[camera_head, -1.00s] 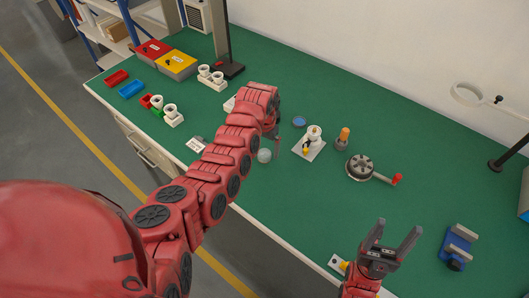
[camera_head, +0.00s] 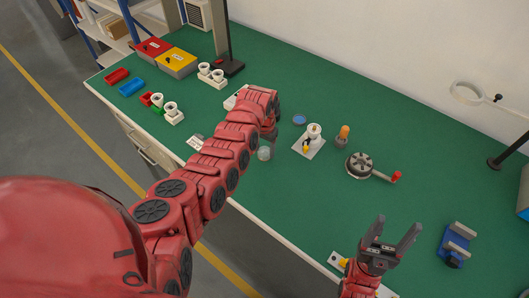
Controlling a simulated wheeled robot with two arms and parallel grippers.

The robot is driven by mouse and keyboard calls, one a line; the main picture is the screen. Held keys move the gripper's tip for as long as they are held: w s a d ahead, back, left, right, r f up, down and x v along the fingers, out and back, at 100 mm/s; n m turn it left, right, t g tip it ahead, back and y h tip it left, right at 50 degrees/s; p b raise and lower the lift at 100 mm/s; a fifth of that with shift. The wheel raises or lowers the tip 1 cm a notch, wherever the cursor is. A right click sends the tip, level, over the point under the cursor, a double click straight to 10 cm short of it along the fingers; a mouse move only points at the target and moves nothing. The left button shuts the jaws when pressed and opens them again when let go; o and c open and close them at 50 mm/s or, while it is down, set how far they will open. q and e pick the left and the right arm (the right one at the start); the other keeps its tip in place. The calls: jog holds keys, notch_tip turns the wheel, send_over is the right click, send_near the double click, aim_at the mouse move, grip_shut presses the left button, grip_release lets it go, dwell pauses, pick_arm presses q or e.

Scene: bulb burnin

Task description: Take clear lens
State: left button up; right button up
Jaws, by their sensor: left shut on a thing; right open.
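The clear lens (camera_head: 264,153) is a small pale, see-through disc near the front edge of the green table, just below the end of my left arm. My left gripper (camera_head: 268,138) is shut on it; its fingertips are mostly hidden behind the wrist. A blue lens (camera_head: 299,119) lies flat on the table to the right. My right gripper (camera_head: 392,236) is open and empty, pointing up over the front right of the table.
A white plate with a bulb socket (camera_head: 313,136), an orange-topped piece (camera_head: 342,136) and a round crank device (camera_head: 360,165) stand right of the lens.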

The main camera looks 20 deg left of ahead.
aim_at(265, 157)
pick_arm(q)
jog(key=shift+r, duration=0.15)
